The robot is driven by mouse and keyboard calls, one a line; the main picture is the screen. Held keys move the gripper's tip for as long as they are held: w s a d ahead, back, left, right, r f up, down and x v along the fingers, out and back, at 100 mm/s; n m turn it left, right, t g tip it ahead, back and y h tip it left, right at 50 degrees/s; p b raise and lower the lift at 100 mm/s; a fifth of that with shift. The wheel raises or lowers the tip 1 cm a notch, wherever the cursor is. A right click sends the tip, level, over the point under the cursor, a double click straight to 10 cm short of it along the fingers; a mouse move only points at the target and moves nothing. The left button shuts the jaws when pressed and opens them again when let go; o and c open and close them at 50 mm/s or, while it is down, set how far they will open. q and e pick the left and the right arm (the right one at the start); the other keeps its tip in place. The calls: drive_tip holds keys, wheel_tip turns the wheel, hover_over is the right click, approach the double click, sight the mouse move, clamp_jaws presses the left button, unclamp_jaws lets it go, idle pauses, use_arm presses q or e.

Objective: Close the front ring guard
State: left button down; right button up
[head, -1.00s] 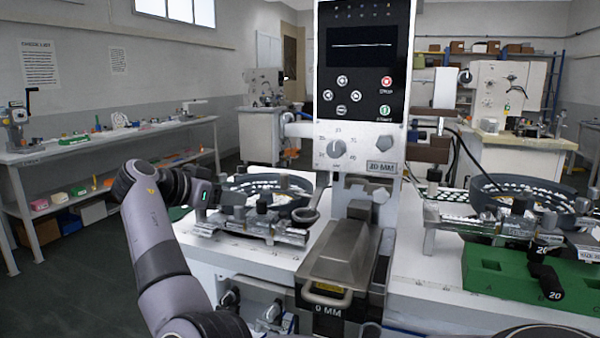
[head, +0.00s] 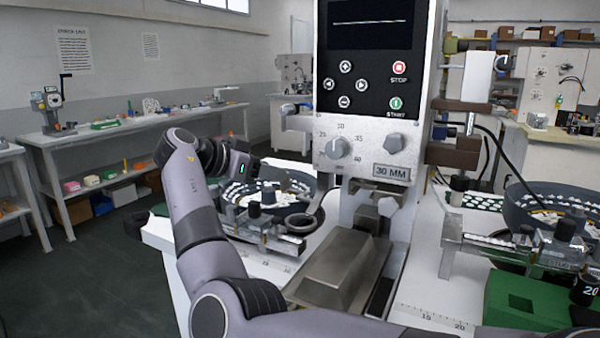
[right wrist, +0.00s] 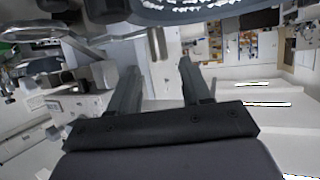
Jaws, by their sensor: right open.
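I cannot tell for certain which part is the front ring guard. A grey tapered metal cover (head: 335,262) sits low at the front of the machine, its lower front hidden behind my arm. A dark open ring (head: 300,221) on a curved stem stands to its left, beside the left bowl (head: 235,192). My right gripper (head: 262,168) reaches across to the back left of that bowl; its fingers are small and dark there. In the right wrist view its two fingers (right wrist: 158,72) are apart, with nothing held. A bowl rim shows above them. My left gripper is not in view.
The machine's control panel (head: 370,85) rises in the middle, reading 30 MM below. A second bowl (head: 550,207) and a green block (head: 520,300) stand at right. A side bench (head: 150,125) runs along the left wall. The floor at left is clear.

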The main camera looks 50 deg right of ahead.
drive_tip(key=shift+x, duration=3.6)
clamp_jaws()
